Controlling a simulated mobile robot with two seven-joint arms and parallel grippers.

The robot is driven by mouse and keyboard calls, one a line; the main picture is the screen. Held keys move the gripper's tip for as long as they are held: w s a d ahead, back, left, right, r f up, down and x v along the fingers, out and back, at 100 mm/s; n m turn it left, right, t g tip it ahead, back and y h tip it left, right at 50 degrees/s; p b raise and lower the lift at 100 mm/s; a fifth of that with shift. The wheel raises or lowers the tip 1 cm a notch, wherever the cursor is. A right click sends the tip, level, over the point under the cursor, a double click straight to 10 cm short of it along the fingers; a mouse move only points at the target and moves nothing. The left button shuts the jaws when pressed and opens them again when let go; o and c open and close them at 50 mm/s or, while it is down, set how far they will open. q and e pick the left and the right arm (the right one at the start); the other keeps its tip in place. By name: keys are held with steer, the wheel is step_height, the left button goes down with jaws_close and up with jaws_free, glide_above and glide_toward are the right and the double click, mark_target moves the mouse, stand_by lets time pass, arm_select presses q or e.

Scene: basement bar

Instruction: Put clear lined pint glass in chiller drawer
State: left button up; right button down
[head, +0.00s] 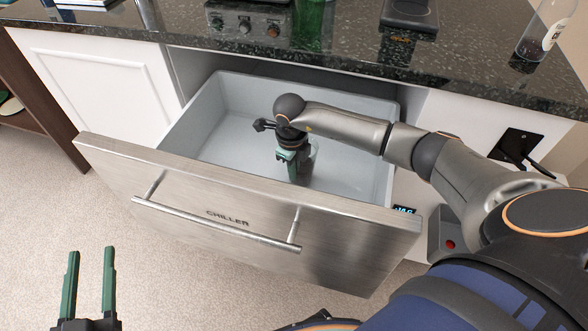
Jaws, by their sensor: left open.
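The chiller drawer (240,222) is pulled open below the counter, with its pale grey inside showing. My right gripper (293,172) points down inside it, near the front wall. A faint see-through shape, seemingly the clear lined pint glass (311,160), shows right at its green fingers. Its lines cannot be made out, and the fingers and arm partly hide it. I cannot tell whether the fingers grip it or whether it rests on the drawer floor. My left gripper (89,285) is open and empty at the lower left, in front of the drawer and outside it.
The dark speckled counter (180,24) runs above the drawer. On it stand a green bottle (308,22), a device with knobs (247,24), a dark scale-like item (410,14) and a labelled glass (540,38). The drawer's left part is empty. Carpet lies in front.

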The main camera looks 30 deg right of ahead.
steer(key=c, duration=1.1)
jaws_free()
arm_select(q)
steer(key=shift+r, duration=0.15)
arm_select(e)
steer(key=shift+r, duration=0.15)
step_height(320, 180, up, 4)
steer(key=shift+a+p, duration=0.1)
steer(key=shift+p, duration=0.55)
arm_select(q)
steer(key=s+f+n+g+y, duration=0.1)
steer(key=s+f+g, duration=0.1)
steer(key=f, duration=0.5)
steer(key=s+f+n+g+y+p, duration=0.1)
steer(key=f+g, duration=0.3)
steer(key=f, duration=0.4)
steer(key=shift+s+g, duration=0.4)
steer(key=shift+s, duration=0.4)
arm_select(e)
steer(key=shift+s+a+r, duration=0.1)
steer(key=shift+a+r, duration=0.05)
steer(key=shift+r, duration=1.85)
steer(key=shift+s+a+r, duration=0.1)
steer(key=shift+a+r, duration=0.05)
steer(key=shift+r, duration=1.85)
arm_select(q)
steer(key=shift+a, duration=0.1)
